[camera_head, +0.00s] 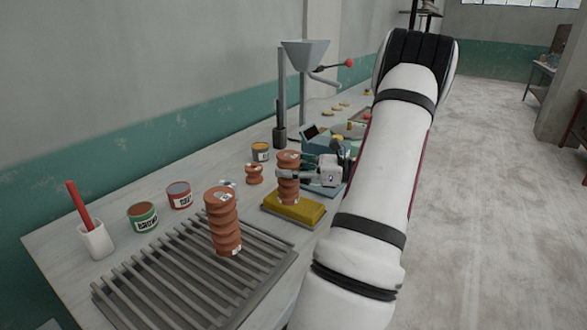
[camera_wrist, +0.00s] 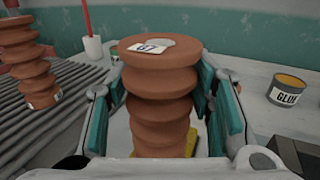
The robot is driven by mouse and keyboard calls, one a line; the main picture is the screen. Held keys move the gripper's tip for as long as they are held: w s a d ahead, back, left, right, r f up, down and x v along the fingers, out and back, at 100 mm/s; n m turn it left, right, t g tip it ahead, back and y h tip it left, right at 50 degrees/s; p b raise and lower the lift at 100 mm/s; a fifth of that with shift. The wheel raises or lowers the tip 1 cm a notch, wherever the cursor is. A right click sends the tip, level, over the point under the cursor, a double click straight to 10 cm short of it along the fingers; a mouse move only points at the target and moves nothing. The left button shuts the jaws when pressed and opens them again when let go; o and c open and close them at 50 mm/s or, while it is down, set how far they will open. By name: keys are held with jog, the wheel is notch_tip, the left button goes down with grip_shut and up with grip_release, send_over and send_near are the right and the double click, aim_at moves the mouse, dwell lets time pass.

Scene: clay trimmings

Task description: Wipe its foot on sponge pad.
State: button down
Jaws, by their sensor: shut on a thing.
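A ridged terracotta clay piece (camera_head: 288,191) stands upright in my gripper (camera_head: 290,174). In the wrist view the piece (camera_wrist: 158,95) fills the middle, with a white label and a grey patch on its top. The teal finger pads of my gripper (camera_wrist: 165,108) are shut on its two sides. The yellow sponge pad (camera_head: 294,211) lies on the bench directly below the piece. The piece's foot is at the pad's top; I cannot tell whether it presses on it. The wrist view shows only a sliver of the pad (camera_wrist: 191,141).
A second, taller ridged clay piece (camera_head: 224,225) stands on a slatted grey rack (camera_head: 165,285). A funnel stand (camera_head: 304,60) rises behind.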

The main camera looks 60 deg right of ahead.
aim_at(280, 152)
jog(key=shift+w+d, duration=0.15)
jog(key=shift+w, duration=1.1)
jog(key=shift+s, duration=0.1)
jog(key=s+p, duration=0.3)
jog(key=s, duration=0.5)
jog(key=shift+a+p, duration=0.4)
jog(key=shift+a, duration=0.05)
jog(key=shift+w, duration=0.15)
jog(key=shift+w+d+b, duration=0.2)
jog(key=shift+w+d, duration=0.05)
jog(key=shift+w, duration=1.75)
jog(key=shift+w+d+b, duration=0.2)
jog(key=shift+w, duration=1.75)
jog(key=shift+r, duration=0.1)
jog(key=shift+r+p, duration=2.55)
jog(key=shift+r, duration=0.9)
